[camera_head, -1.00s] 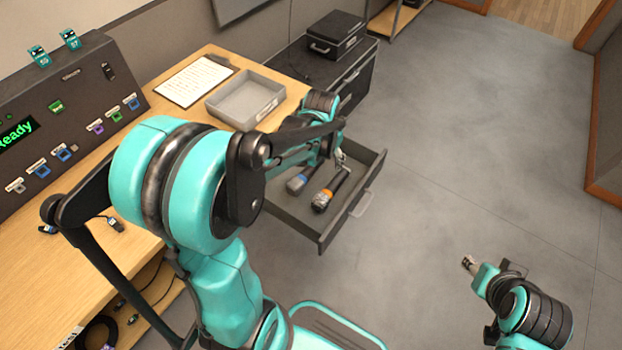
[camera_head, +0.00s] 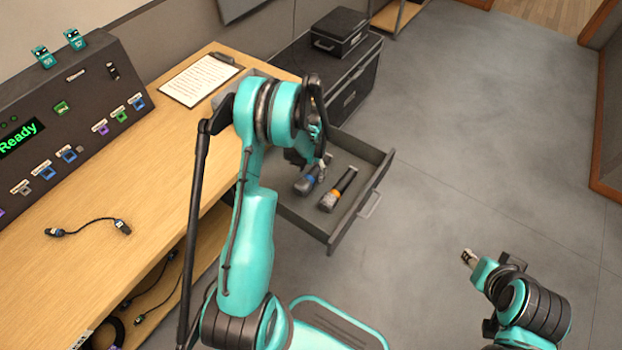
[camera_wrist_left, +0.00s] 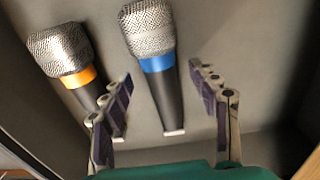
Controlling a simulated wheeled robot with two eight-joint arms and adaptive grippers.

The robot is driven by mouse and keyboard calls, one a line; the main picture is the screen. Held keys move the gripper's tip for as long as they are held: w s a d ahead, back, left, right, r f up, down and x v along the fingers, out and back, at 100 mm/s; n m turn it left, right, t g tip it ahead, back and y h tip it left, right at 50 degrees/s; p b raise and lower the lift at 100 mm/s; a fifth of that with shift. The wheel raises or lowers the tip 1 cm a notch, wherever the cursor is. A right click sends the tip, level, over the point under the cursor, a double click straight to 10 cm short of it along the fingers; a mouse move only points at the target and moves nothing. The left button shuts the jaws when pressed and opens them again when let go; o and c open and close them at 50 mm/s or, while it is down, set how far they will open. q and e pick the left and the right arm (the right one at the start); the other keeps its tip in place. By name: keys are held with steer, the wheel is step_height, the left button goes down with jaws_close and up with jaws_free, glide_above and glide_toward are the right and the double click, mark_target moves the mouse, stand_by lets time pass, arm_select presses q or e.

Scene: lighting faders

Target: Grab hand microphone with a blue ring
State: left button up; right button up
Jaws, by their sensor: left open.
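The hand microphone with a blue ring (camera_head: 306,184) lies in the open drawer (camera_head: 333,235). In the left wrist view this microphone (camera_wrist_left: 153,60) has a silver mesh head, a blue ring and a dark handle. A second microphone with an orange ring (camera_head: 338,190) lies to its right in the head view and to its left in the wrist view (camera_wrist_left: 75,65). My left gripper (camera_head: 322,168) is open above the drawer. In the wrist view, the blue-ringed handle shows between its spread fingers, without visible grip. My right gripper (camera_head: 468,258) is over the floor, too small to judge.
The wooden desk (camera_head: 150,240) carries a fader console (camera_head: 60,125), a clipboard (camera_head: 200,80) and a short cable (camera_head: 88,225). A black case (camera_head: 340,28) stands on a dark cabinet behind the drawer. The floor to the right is clear.

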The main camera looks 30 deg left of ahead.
mark_target(311, 174)
arm_select(q)
step_height(311, 174, down, 4)
steer(key=shift+r+b, duration=0.2)
steer(key=shift+b, duration=0.35)
steer(key=shift+r, duration=0.15)
jaws_close()
